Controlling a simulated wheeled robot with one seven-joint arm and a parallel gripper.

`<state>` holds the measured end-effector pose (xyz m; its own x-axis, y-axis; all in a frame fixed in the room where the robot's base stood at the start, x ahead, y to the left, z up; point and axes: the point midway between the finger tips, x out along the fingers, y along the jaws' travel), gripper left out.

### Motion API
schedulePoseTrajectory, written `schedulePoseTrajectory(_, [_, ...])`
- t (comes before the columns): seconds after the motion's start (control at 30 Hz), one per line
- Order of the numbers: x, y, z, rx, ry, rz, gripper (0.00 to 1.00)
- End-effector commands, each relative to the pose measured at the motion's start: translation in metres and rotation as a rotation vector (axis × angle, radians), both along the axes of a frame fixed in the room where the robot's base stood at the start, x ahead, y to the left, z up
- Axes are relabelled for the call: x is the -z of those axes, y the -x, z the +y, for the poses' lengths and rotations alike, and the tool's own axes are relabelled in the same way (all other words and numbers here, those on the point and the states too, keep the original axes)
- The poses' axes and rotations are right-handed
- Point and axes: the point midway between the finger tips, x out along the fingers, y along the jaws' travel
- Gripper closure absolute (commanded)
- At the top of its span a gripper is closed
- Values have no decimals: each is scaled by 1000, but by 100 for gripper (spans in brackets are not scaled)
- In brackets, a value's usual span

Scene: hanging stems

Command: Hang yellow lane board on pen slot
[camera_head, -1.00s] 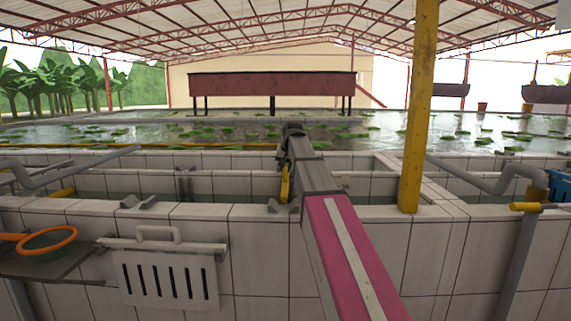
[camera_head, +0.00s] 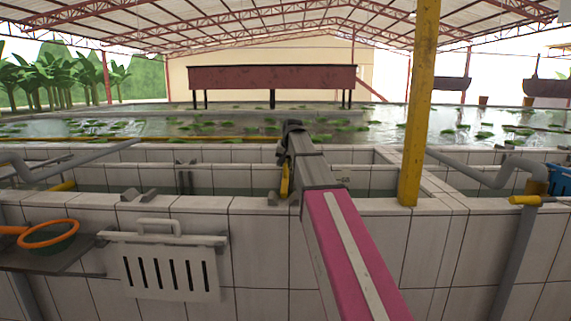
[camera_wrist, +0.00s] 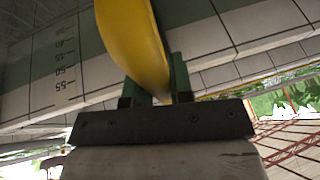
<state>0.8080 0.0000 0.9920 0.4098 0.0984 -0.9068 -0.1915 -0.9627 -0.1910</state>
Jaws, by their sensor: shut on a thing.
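The yellow lane board (camera_wrist: 135,40) shows in the wrist view as a curved yellow piece running up from between my gripper's (camera_wrist: 158,88) green fingers, which are shut on it. In the head view, my gripper (camera_head: 285,165) reaches forward over the tiled pen walls, and only a narrow yellow strip of the board (camera_head: 285,181) shows below it. The board's lower end and its far side are hidden. Grey brackets (camera_head: 137,195) sit on the near wall top, and another (camera_head: 184,178) stands on the wall behind. I cannot tell which one is the pen slot.
A yellow post (camera_head: 418,110) rises from the wall right of my arm. A white slotted panel (camera_head: 170,285) hangs on the near wall's front. A shelf with orange-rimmed nets (camera_head: 50,234) is at left. Grey pipes (camera_head: 480,172) cross the walls at both sides.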

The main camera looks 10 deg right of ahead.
Motion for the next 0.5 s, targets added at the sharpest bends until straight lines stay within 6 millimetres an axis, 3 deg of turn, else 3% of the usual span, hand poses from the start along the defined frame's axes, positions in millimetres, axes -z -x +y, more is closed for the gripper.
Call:
schedulePoseTrajectory(0.47, [6,0,0,0,0,-1,100])
schedulePoseTrajectory(0.5, [5,0,0,0,0,-1,66])
